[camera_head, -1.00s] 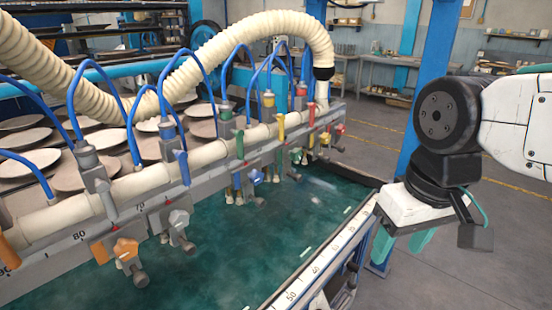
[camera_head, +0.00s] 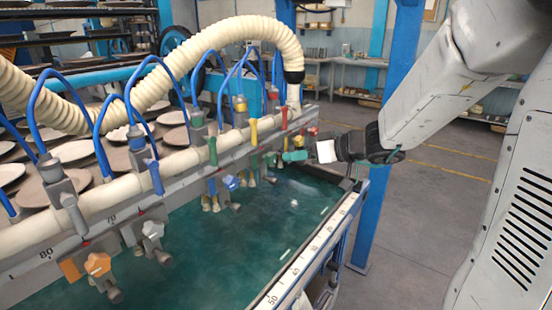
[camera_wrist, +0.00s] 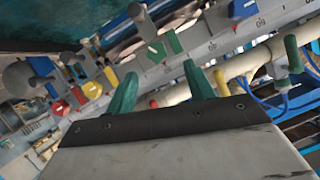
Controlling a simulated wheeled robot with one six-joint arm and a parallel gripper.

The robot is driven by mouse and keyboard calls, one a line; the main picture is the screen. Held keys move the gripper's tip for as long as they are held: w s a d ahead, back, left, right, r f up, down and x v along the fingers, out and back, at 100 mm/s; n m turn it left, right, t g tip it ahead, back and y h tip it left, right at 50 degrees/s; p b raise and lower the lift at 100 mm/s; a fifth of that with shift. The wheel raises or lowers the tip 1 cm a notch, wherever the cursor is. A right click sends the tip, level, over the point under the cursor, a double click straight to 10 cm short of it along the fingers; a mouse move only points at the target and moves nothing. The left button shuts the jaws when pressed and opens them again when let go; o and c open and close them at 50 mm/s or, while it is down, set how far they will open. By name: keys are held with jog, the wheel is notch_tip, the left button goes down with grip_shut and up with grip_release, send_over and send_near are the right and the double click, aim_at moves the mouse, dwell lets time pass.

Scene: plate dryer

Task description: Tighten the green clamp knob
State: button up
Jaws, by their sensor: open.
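My gripper (camera_head: 292,156) has green fingers and reaches in from the right to the far part of the rail in the head view. In the wrist view my gripper (camera_wrist: 161,70) is open, with its two fingers apart and nothing between them. In the head view a green piece of that clamp (camera_head: 270,158) shows just left of the fingers. I cannot tell whether they touch; the knob is partly hidden there.
Yellow (camera_wrist: 92,90) and red (camera_wrist: 60,107) clamps stand left of the fingers in the wrist view. A blue knob (camera_head: 231,182) and an orange knob (camera_head: 98,264) are nearer along the rail. Hoses loop above the rail (camera_head: 110,226). The green basin (camera_head: 220,245) below is open.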

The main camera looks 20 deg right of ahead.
aim_at(274, 158)
jog(key=x, duration=0.8)
jog(key=shift+w+d, duration=0.15)
jog(key=shift+d, duration=0.15)
jog(key=c, duration=1)
